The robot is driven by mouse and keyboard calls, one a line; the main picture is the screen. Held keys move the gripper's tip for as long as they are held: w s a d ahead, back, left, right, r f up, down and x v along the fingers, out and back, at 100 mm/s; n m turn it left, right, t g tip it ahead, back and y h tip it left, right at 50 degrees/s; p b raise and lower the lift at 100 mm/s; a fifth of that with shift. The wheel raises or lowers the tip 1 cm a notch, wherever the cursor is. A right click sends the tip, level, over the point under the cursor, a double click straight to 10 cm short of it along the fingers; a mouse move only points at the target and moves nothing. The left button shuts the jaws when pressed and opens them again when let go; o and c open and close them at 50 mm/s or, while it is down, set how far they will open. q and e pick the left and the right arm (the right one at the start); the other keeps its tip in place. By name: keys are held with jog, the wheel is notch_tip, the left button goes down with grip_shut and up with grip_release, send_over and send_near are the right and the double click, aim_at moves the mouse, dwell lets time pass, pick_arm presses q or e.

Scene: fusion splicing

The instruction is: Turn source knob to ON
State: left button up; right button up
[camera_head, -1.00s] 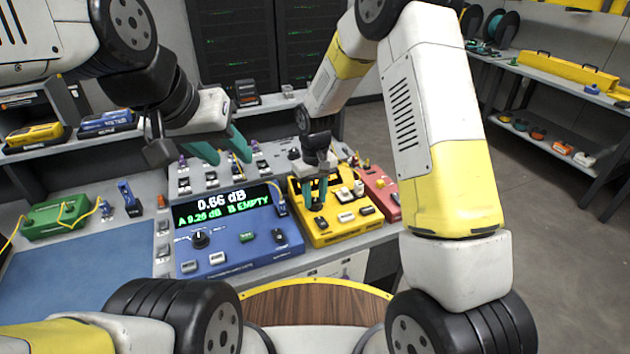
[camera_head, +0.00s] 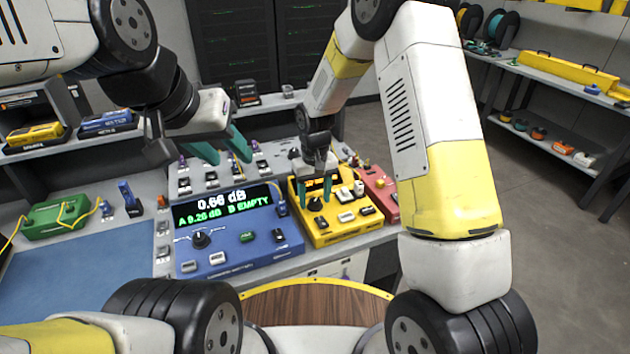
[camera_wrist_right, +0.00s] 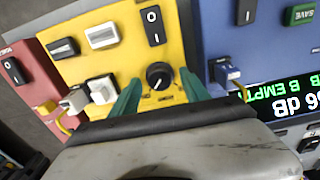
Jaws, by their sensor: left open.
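The yellow source unit (camera_head: 340,232) stands on the bench, with a black round knob (camera_head: 316,204) on its front left part. In the right wrist view the knob (camera_wrist_right: 159,76) has a white pointer line. My right gripper (camera_head: 316,192) is above the yellow unit, pointing down. Its teal fingers are apart, one on each side of the knob, with a visible gap to it in the wrist view. I cannot tell how far down the fingertips reach. My left gripper (camera_head: 232,157) is open and empty above the back of the blue meter.
The blue meter (camera_head: 225,262) with a lit display (camera_head: 222,205) stands left of the yellow unit, and a red unit (camera_head: 380,190) right of it. A white connector (camera_wrist_right: 101,88) and a rocker switch (camera_wrist_right: 153,26) are near the knob. A blue mat (camera_head: 75,280) lies clear at left.

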notch_tip(320, 180, up, 7)
jog(key=shift+f, duration=0.1)
jog(key=shift+r, duration=0.5)
jog(key=shift+d+r, duration=0.1)
jog(key=shift+r, duration=0.1)
notch_tip(320, 180, up, 7)
jog(key=m+t, duration=0.1)
send_over(315, 201)
jog(key=s+d, duration=0.2)
jog(key=d, duration=0.2)
jog(key=s+d+r+m+t+y, duration=0.1)
jog(key=s+d+r+t+y, duration=0.1)
jog(key=s+d+r, duration=0.45)
jog(key=s+d+r+m+t, duration=0.1)
jog(key=s+d+r, duration=0.1)
jog(key=s, duration=0.5)
jog(key=s+d+r+t, duration=0.1)
jog(key=s+r+t, duration=0.1)
jog(key=s+r, duration=0.3)
jog(key=shift+s+d+m, duration=0.4)
jog(key=shift+s, duration=0.6)
